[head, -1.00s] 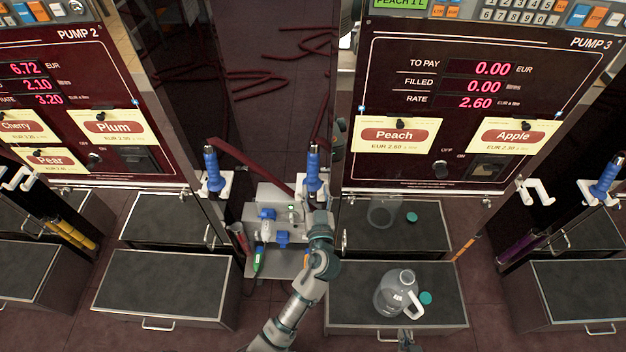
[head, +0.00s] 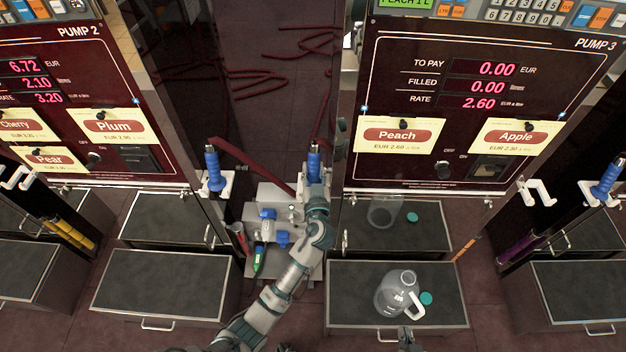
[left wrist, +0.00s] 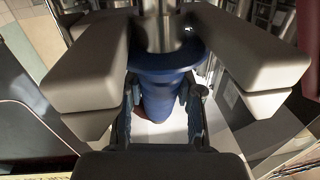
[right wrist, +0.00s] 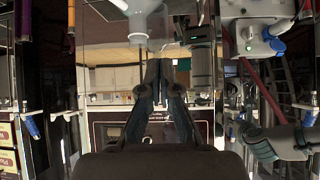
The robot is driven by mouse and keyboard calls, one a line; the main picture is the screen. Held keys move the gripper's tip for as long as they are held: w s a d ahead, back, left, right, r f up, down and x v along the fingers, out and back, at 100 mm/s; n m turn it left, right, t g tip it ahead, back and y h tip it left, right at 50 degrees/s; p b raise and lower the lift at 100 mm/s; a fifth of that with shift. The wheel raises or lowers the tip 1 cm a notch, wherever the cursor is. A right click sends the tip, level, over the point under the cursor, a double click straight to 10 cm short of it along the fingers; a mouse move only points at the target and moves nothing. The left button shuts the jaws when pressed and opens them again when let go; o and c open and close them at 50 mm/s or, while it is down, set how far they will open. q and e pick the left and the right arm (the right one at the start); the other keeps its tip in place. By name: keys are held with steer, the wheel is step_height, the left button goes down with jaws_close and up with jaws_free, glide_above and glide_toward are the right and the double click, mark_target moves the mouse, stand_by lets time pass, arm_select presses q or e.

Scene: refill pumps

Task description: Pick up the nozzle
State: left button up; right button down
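A blue nozzle (head: 314,160) stands upright in a white holder on the left side of pump 3. My left gripper (head: 318,190) is at this nozzle, partly hiding its lower part and holder. In the left wrist view the blue nozzle (left wrist: 160,88) lies between the two fingers, which look apart with narrow gaps beside it. My right gripper (head: 405,338) is low in front of the drawer at the right, near the clear jug (head: 395,293). In the right wrist view its fingers (right wrist: 158,75) are together and hold nothing.
Another blue nozzle (head: 213,170) hangs on pump 2, and one (head: 606,180) hangs at the far right. A grey box with blue fittings (head: 268,226) sits just left of my left arm. A green cap (head: 426,298) lies beside the jug.

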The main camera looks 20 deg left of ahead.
arm_select(q)
jaws_close()
steer(key=shift+d, duration=0.15)
steer(key=shift+d, duration=0.1)
steer(key=shift+r, duration=0.15)
